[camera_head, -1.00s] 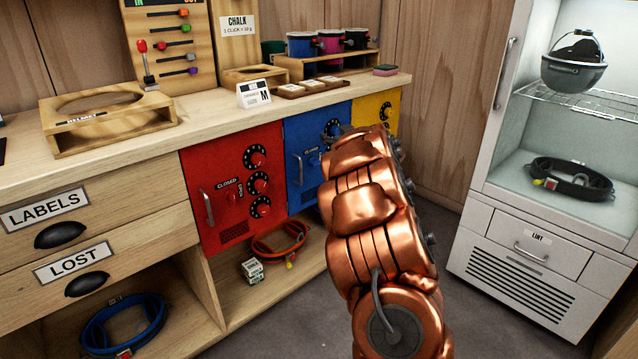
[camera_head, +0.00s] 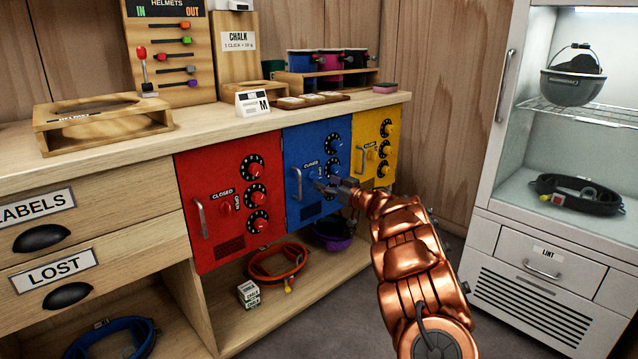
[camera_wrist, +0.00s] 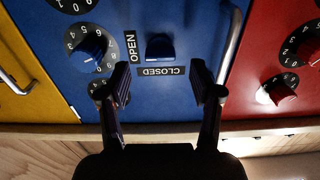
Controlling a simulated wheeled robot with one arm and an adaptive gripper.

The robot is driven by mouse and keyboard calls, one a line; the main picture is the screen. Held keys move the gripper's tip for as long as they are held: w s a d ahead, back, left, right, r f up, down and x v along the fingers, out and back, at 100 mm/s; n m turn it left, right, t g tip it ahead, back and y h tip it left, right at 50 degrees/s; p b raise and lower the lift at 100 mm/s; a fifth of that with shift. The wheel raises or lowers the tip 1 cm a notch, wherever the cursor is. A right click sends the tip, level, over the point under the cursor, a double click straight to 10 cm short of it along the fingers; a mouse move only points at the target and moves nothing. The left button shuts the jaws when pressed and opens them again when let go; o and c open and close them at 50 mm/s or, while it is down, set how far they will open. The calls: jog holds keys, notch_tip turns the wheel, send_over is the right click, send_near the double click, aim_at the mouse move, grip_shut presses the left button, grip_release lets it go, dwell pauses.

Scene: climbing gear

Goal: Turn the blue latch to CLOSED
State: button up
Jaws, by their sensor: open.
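The blue door (camera_head: 300,204) is in the middle of three coloured doors under the counter. Its blue latch (camera_wrist: 160,47) is a small knob in the upper middle of the upside-down wrist view. An OPEN label (camera_wrist: 131,47) stands beside the latch and a CLOSED label (camera_wrist: 162,71) lies below it there. I cannot tell which label the latch points to. My gripper (camera_wrist: 159,72) is open and empty, its fingertips spread on either side of the CLOSED label, just short of the latch in the picture. In the head view my gripper (camera_head: 328,187) is in front of the blue door and partly covers the latch area.
Black-ringed blue dials (camera_wrist: 90,46) and a bar handle (camera_wrist: 232,45) flank the latch. The red door (camera_head: 215,235) and yellow door (camera_head: 365,160) adjoin it. The counter edge (camera_head: 110,150) runs above. A glass-fronted cabinet (camera_head: 545,255) stands at the right.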

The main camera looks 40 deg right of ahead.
aim_at(318, 178)
jog(key=shift+w+b, duration=0.45)
jog(key=shift+w, duration=1.55)
jog(key=shift+c, duration=0.3)
jog(key=c, duration=1.1)
jog(key=shift+r, duration=0.1)
